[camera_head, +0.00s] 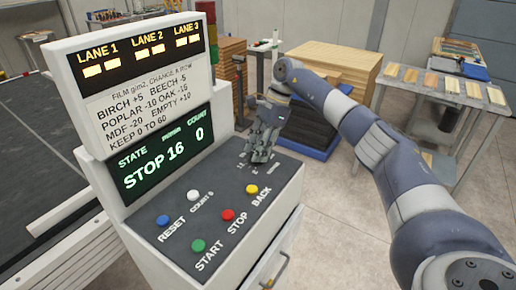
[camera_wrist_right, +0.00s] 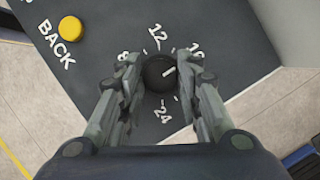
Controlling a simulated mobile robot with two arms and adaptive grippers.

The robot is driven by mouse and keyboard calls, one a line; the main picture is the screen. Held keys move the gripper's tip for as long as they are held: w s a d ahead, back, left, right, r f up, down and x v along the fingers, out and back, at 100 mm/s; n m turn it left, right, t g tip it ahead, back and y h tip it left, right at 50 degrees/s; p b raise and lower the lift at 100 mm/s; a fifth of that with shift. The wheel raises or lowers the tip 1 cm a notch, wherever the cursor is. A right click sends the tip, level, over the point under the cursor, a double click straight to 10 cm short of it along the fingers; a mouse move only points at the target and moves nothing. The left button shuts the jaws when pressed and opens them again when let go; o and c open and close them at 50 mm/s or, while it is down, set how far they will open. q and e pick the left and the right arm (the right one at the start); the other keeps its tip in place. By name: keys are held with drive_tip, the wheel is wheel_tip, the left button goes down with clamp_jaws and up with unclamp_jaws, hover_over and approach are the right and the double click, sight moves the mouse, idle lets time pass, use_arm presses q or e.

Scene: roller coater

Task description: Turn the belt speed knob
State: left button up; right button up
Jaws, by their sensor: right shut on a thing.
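The belt speed knob (camera_wrist_right: 159,73) is a round black knob with a light pointer mark, set in a dial with white marks such as 12 and 24. In the right wrist view my right gripper (camera_wrist_right: 160,78) has one finger on each side of the knob, shut on it. In the head view the right gripper (camera_head: 257,155) reaches down to the far right corner of the dark panel and hides the knob. The display (camera_head: 160,150) reads STOP, 16 m/min and count 0. My left gripper is not in view.
On the panel (camera_head: 215,190) are blue, white, green, red and yellow buttons; the yellow BACK button (camera_wrist_right: 70,28) is nearest the knob. A sample table (camera_head: 440,95) and stacked boards (camera_head: 335,70) stand behind. A dark conveyor bed (camera_head: 35,165) lies left.

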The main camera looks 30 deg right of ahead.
drive_tip(key=shift+d+r, duration=0.1)
drive_tip(key=o, duration=1)
drive_tip(key=shift+o, duration=0.2)
drive_tip(key=v, duration=1.2)
